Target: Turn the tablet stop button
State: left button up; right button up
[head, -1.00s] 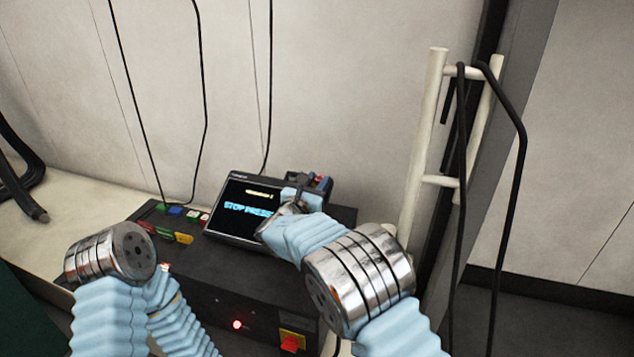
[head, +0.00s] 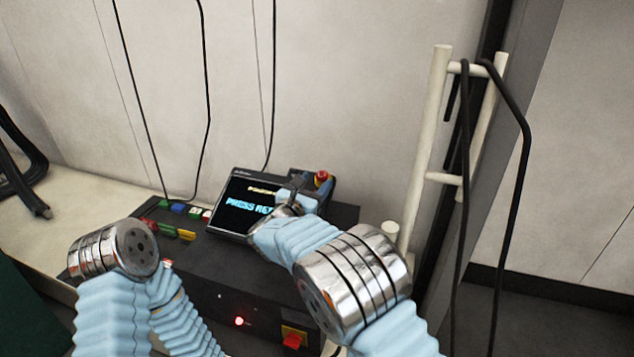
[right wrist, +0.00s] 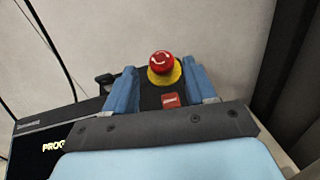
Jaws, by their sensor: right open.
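The red stop button (head: 321,177) with its yellow collar sits at the right end of the black tablet (head: 232,228). It also shows in the right wrist view (right wrist: 162,62), standing out with white arrow marks on its cap. The tablet screen is lit and reads "PRESS RE...", with the rest hidden by my arm. My right gripper (head: 303,184) is open at the tablet's right end, just left of the button in the head view. In the right wrist view the button lies between its two blue fingers, with gaps on both sides. My left gripper is out of view.
The tablet stands on a black box (head: 200,272) with coloured buttons (head: 178,231) and a red switch (head: 292,340) on its front. A cream rail (head: 430,150) with hanging black cables stands to the right. Thin cables hang along the wall behind.

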jog(key=v, duration=1.1)
jog(key=shift+s+a+b, duration=0.2)
jog(key=shift+s+b, duration=0.05)
jog(key=shift+b, duration=0.15)
